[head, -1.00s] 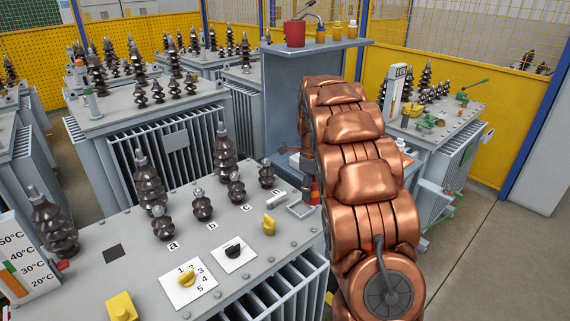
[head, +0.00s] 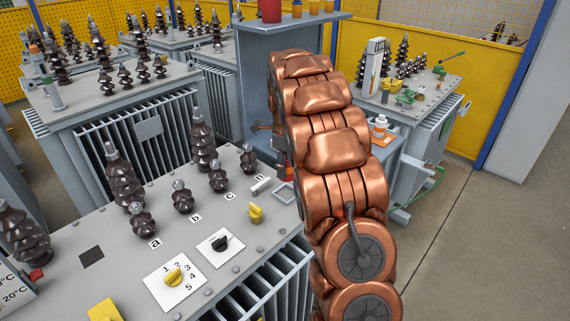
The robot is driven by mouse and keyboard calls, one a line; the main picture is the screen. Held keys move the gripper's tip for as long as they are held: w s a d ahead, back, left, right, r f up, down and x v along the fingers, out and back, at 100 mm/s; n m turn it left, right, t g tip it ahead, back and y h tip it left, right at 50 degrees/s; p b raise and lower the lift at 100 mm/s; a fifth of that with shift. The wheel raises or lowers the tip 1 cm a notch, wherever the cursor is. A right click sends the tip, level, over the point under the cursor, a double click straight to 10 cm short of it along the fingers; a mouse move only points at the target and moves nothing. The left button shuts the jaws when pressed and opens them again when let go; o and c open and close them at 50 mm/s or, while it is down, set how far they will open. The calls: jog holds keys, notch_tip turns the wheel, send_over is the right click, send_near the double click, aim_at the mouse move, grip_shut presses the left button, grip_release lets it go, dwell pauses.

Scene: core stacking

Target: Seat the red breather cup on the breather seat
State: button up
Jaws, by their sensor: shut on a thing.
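The near grey transformer (head: 130,245) fills the lower left, its lid carrying dark bushings, yellow and black knobs and the letters a, b, c, n. A small grey bracket (head: 284,197) at its right edge, beside the n bushing, looks like the breather seat; my arm partly covers it. My gripper (head: 282,150) is left of my copper arm, above that bracket, mostly hidden by the arm. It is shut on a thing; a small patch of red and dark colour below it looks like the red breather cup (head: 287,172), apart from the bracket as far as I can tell.
A tall grey cabinet (head: 258,80) with a shelf of red and yellow containers stands behind my arm. Other transformers (head: 120,110) stand at the back. The floor (head: 465,240) at the right is clear.

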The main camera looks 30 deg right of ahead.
jog(key=shift+f+b, duration=0.7)
jog(key=shift+f, duration=1.75)
jog(key=shift+s+f+b, duration=0.1)
jog(key=shift+f+b, duration=0.4)
jog(key=shift+f, duration=0.7)
jog(key=o, duration=1.3)
jog(key=shift+o, duration=0.2)
notch_tip(320, 180, up, 11)
jog(key=shift+r, duration=0.5)
